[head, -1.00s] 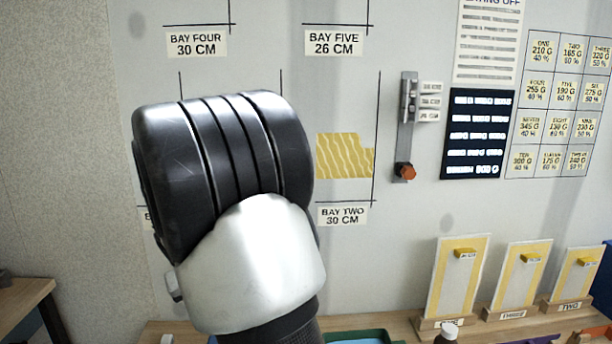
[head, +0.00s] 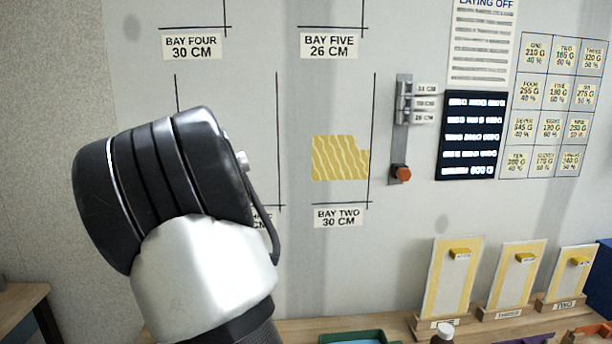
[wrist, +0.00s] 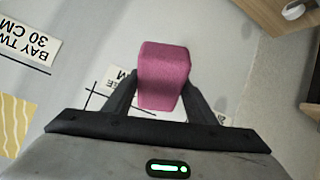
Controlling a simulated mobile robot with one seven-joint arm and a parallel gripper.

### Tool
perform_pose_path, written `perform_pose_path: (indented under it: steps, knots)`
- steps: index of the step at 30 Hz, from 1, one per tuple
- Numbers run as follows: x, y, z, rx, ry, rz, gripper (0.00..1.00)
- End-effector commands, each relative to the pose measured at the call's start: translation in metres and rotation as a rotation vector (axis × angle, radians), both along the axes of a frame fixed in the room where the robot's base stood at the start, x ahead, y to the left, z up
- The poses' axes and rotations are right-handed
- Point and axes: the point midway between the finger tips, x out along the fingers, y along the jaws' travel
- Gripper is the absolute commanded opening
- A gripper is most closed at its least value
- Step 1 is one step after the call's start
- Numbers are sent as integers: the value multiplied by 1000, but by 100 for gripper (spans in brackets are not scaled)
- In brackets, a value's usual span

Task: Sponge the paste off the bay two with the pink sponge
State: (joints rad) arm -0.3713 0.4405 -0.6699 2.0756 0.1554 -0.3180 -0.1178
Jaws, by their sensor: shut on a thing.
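The paste in bay two (head: 340,158) is a yellow wavy-lined patch on the grey wall, above the label BAY TWO 30 CM (head: 338,216). Part of its upper right corner is absent. The patch also shows at the left edge of the wrist view (wrist: 14,125). The pink sponge (wrist: 163,72) is held between the two fingers of my gripper (wrist: 160,92), which is shut on it. In the wrist view the sponge is in front of the wall, to the right of the patch. In the head view my arm hides the gripper and sponge.
A metal slider with a red knob (head: 401,173) is mounted on the wall right of bay two. Yellow-edged boards (head: 452,280) stand on the wooden bench below. A green tray (head: 355,337) and a white-capped bottle (head: 444,332) sit at the bench front. The wall around the patch is clear.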

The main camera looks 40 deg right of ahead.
Motion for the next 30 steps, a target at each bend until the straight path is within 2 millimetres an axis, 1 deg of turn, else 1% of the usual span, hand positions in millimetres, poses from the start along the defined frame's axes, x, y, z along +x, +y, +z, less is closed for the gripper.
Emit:
perform_pose_path:
  steps: [1, 5, 8, 10, 11, 12, 14, 15, 18, 21, 24, 27, 30]
  knots:
    - [0, -9, 4, -10, -32, -4, 28]
    - [3, -31, 18, -48, -138, -1, 28]
    - [4, -51, 33, -83, -242, 3, 28]
    - [3, -71, 49, -117, -337, 4, 28]
    - [2, -81, 58, -132, -385, 5, 28]
    - [-1, -95, 72, -158, -455, 6, 28]
    - [-8, -115, 97, -193, -559, 6, 28]
    - [-15, -127, 113, -213, -618, 4, 28]
    - [-33, -147, 149, -253, -731, -3, 28]
    - [-49, -158, 175, -280, -799, -11, 28]
    - [-60, -163, 190, -293, -836, -16, 28]
    - [-65, -164, 196, -300, -849, -19, 28]
    - [-66, -165, 197, -301, -851, -20, 28]
